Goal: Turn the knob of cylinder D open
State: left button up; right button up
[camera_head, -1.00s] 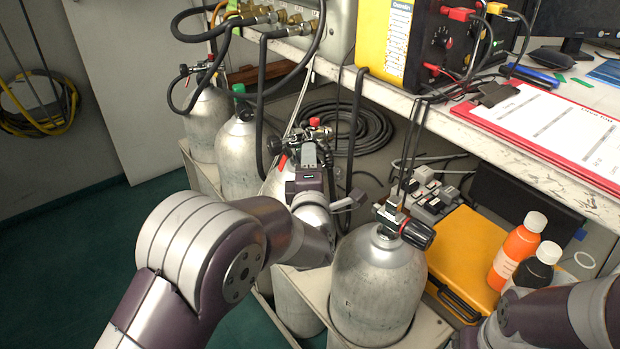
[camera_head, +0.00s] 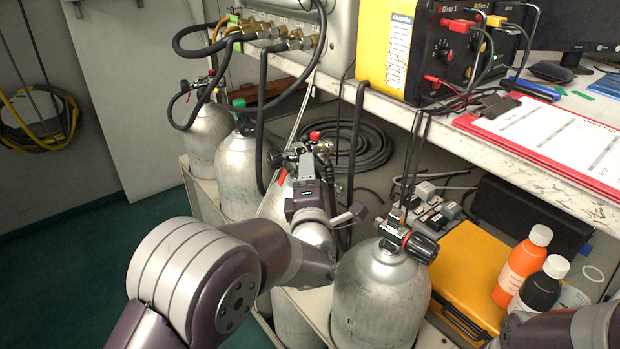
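Several grey gas cylinders stand in a row in a rack. The nearest cylinder (camera_head: 380,296) has a black knob (camera_head: 420,246) on the right of its valve and no hose on it. Behind it, a cylinder with a red knob (camera_head: 316,135) is partly hidden by my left arm. A cylinder with a green knob (camera_head: 239,103) and a far left cylinder (camera_head: 207,130) stand further back. My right gripper is out of view.
Black hoses (camera_head: 357,130) hang between the panel and the cylinders. The bench edge (camera_head: 520,158) runs above right, with a red clipboard (camera_head: 548,135) on it. A yellow case (camera_head: 466,275), an orange bottle (camera_head: 522,265) and a black bottle (camera_head: 543,285) sit right of the nearest cylinder.

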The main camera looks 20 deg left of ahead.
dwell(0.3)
pick_arm(q)
jog(key=shift+s+d+r, duration=0.1)
jog(key=shift+s+d, duration=0.05)
jog(key=shift+s, duration=0.15)
jog(key=p+v, duration=0.4)
jog(key=v, duration=0.8)
